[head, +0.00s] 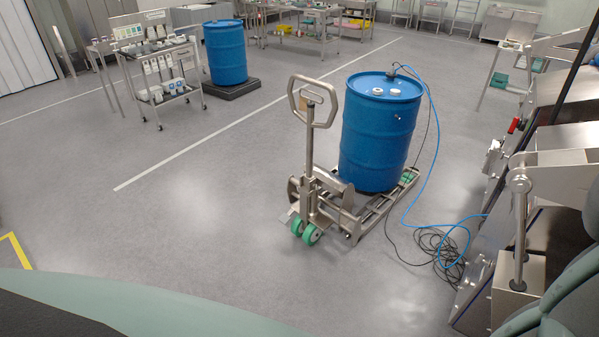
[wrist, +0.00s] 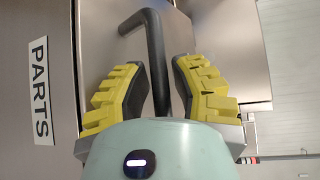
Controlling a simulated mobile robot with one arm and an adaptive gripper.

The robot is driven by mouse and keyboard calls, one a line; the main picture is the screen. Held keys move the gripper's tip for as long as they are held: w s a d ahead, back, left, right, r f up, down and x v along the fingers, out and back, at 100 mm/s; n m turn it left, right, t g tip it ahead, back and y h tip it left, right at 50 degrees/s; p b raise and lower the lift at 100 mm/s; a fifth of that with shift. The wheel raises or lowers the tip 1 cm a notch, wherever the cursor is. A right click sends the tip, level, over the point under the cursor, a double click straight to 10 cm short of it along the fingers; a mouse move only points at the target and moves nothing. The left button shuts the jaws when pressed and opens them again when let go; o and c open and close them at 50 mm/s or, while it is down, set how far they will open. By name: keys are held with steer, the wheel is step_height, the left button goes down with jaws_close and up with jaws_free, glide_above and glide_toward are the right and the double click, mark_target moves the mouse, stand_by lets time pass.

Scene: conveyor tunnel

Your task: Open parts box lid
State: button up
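In the wrist view, the parts box (wrist: 105,30) shows as brushed metal panels with a white label (wrist: 40,90) reading "PARTS", turned sideways. A black bent bar handle (wrist: 154,50) stands out from it. My gripper (wrist: 157,65) has yellow fingers with black inner pads, one on each side of the handle. Narrow gaps show between the pads and the bar, so the fingers are open around it, not clamped. The lid's edge and any opening are hard to make out. My gripper and the PARTS label are not visible in the head view.
In the head view, a blue drum (head: 380,135) stands on a steel pallet truck (head: 318,200). A blue hose and black cables (head: 437,245) lie on the floor beside metal machinery (head: 560,180) at the right. Clear grey floor (head: 170,220) lies to the left.

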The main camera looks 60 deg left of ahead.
jaws_close()
